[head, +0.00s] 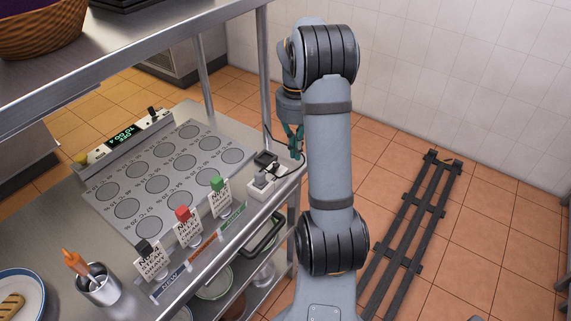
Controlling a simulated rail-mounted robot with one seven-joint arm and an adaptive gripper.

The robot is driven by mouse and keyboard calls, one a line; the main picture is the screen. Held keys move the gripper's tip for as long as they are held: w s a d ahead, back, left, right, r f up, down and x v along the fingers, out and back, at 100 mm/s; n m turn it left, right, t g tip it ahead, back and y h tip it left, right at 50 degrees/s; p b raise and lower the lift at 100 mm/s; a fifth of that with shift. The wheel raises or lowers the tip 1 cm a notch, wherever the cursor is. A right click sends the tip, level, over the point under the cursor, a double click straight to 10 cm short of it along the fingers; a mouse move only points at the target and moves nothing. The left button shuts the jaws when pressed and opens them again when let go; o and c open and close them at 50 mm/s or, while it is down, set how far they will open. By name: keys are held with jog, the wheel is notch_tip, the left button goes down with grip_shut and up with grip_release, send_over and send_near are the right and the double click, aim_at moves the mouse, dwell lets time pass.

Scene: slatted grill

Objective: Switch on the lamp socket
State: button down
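A white socket strip (256,193) lies at the right end of the steel counter, near its front right corner. A dark square piece and a grey piece sit on it, with black cables running off to the right. Which outlet serves the lamp, and whether its switch is on, is too small to tell. My gripper (296,150) has teal fingers and hangs pointing down, above and just right of the strip, apparently not touching it. My arm hides part of the gripper, so its opening is unclear. I see nothing held in it.
A grey mat (165,180) with printed circles covers the counter. Signs with black (143,246), red (183,213) and green (217,183) clips stand along its front. A cup with orange-handled tools (98,287) is at front left.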

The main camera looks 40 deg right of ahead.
aim_at(274, 170)
jog(key=shift+w+a+f+p, duration=0.15)
jog(key=shift+w+f+p, duration=0.5)
jog(key=shift+f, duration=0.65)
jog(key=shift+w+a+f+p, duration=0.2)
jog(key=shift+w+f+p, duration=0.45)
jog(key=shift+f, duration=0.7)
jog(key=shift+w+a+f+p, duration=0.15)
jog(key=shift+w+f+p, duration=0.3)
jog(key=shift+f+p, duration=0.6)
jog(key=shift+f, duration=0.25)
jog(key=shift+w+a, duration=0.1)
